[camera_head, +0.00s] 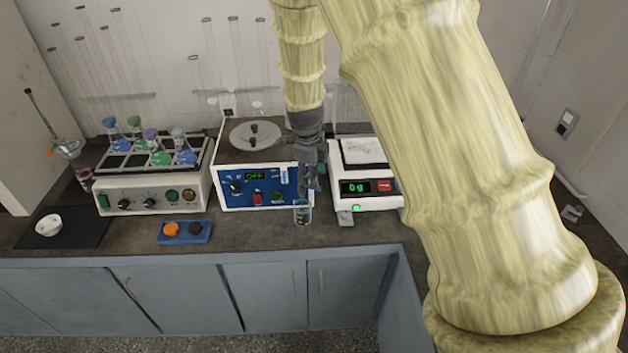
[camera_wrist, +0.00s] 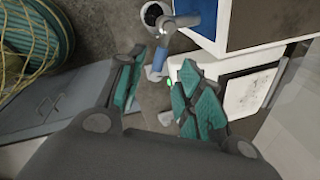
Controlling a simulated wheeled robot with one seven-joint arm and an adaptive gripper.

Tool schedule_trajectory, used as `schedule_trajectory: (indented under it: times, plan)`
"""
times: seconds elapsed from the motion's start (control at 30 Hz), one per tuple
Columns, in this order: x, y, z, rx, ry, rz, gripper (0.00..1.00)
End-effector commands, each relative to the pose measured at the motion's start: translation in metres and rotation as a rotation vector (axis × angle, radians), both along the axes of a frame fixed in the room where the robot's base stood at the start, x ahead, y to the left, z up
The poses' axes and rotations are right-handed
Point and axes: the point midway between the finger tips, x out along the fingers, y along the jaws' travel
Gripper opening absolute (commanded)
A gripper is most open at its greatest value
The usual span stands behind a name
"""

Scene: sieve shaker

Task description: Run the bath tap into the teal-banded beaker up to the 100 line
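The bath (camera_head: 262,186) has a blue front panel and a round lid, and its green display looks like OFF. A small clear beaker (camera_head: 303,213) stands upright on the bench at its front right corner, with a faint teal tint near its top. Its graduation lines and any liquid are too small to read. My gripper (camera_head: 312,182) is just above and behind the beaker, partly hiding the panel's right end. In the wrist view my gripper (camera_wrist: 160,86) is open, its teal-padded fingers apart.
A balance (camera_head: 365,187) reading 0 g stands close on the right. A flask shaker (camera_head: 152,190) is at left. A blue tray (camera_head: 184,233) with orange and black discs lies near the front edge. A white bowl (camera_head: 48,225) sits on a dark mat. My arm hides the right side.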

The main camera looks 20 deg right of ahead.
Motion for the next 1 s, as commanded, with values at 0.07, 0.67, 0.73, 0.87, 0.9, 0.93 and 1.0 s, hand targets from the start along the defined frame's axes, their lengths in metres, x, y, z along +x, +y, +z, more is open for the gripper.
schedule_trajectory:
  times: [0.07,0.67,0.73,0.87,0.9,0.93,1.0]
  plan:
    - [-0.001,0.002,0.014,-0.001,-0.004,-0.001,0.36]
    - [-0.010,0.009,0.069,0.001,-0.001,-0.001,0.36]
    - [-0.010,0.009,0.069,0.000,0.000,-0.001,0.36]
    - [-0.010,0.009,0.069,0.000,0.000,-0.001,0.36]
    - [-0.010,0.009,0.069,0.000,0.000,-0.001,0.36]
    - [-0.010,0.009,0.069,0.000,0.000,-0.001,0.36]
    - [-0.010,0.009,0.069,0.000,0.000,-0.001,0.36]
